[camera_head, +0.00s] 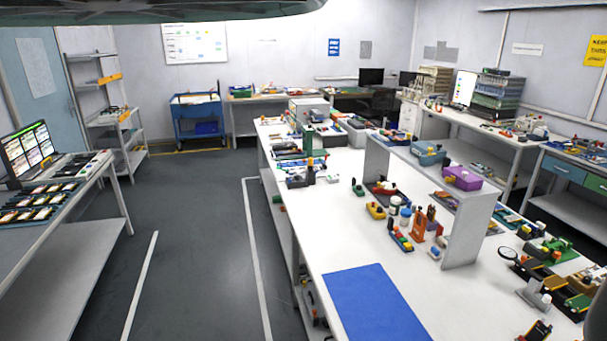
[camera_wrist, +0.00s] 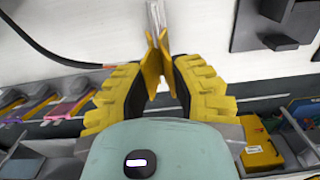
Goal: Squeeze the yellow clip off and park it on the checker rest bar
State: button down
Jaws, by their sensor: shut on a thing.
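My gripper (camera_wrist: 158,80) shows in the wrist view, with jagged yellow fingers and dark inner pads. It is shut on the yellow clip (camera_wrist: 153,62), whose two flared yellow plates stand between the pads. A narrow pale metallic strip (camera_wrist: 155,14) runs up from the clip's far end. I cannot tell whether the clip still pinches that strip. The checker rest bar cannot be made out for certain in either view. My gripper and the clip do not show in the head view.
A black cable with a red end (camera_wrist: 107,66) lies left of the fingers. A dark grey block (camera_wrist: 275,22) is at upper right, and a yellow box (camera_wrist: 258,145) at lower right. In the head view, a white bench (camera_head: 305,215) carries a blue mat (camera_head: 375,303) and many small tools.

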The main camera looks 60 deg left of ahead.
jog(key=shift+f, duration=0.15)
jog(key=shift+f+b, duration=0.75)
jog(key=shift+b, duration=0.2)
jog(key=shift+c, duration=1.9)
grip_release()
jog(key=shift+r, duration=0.1)
notch_tip(320, 180, up, 11)
jog(key=p, duration=1.1)
